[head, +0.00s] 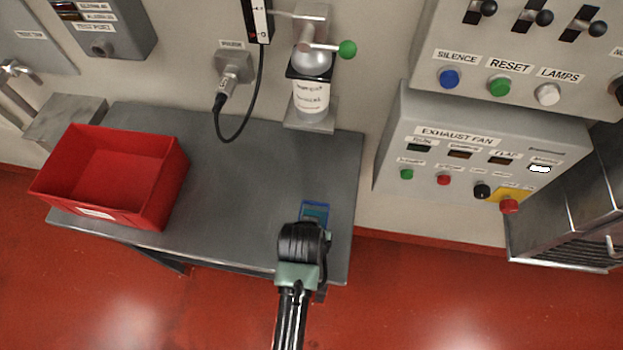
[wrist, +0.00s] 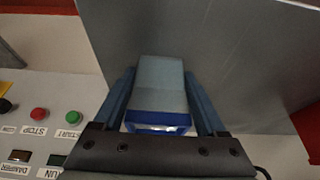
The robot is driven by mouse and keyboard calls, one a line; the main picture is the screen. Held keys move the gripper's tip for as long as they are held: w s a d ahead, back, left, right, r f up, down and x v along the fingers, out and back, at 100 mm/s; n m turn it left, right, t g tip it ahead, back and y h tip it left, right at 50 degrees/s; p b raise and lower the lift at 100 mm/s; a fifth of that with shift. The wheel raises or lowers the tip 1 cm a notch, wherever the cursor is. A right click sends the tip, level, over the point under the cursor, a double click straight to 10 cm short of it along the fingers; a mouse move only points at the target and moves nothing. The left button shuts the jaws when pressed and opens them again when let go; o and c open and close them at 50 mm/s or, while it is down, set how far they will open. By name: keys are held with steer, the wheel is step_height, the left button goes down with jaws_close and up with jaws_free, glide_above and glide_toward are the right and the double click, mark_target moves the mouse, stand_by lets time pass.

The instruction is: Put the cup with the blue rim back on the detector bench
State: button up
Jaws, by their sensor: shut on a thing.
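The cup (head: 317,209) is a small grey box-like vessel with a blue rim. In the wrist view the cup (wrist: 160,88) sits between my two blue fingers, its blue rim toward the palm and its grey body pointing away. My gripper (wrist: 160,100) is shut on it. In the head view my gripper (head: 308,226) is over the right front part of the grey bench (head: 235,180) and hides part of the cup. I cannot tell whether the cup touches the bench top.
A red bin (head: 160,205) stands on the bench's left end. A labelled white cylinder (head: 311,97) under a green-knobbed valve (head: 347,49) is at the bench's back right. A cable (head: 250,125) hangs to the wall socket. The exhaust fan panel (head: 470,165) is to the right. The bench's middle is clear.

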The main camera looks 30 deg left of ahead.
steer(key=o, duration=1.4)
steer(key=v, duration=1.2)
steer(key=shift+r, duration=0.1)
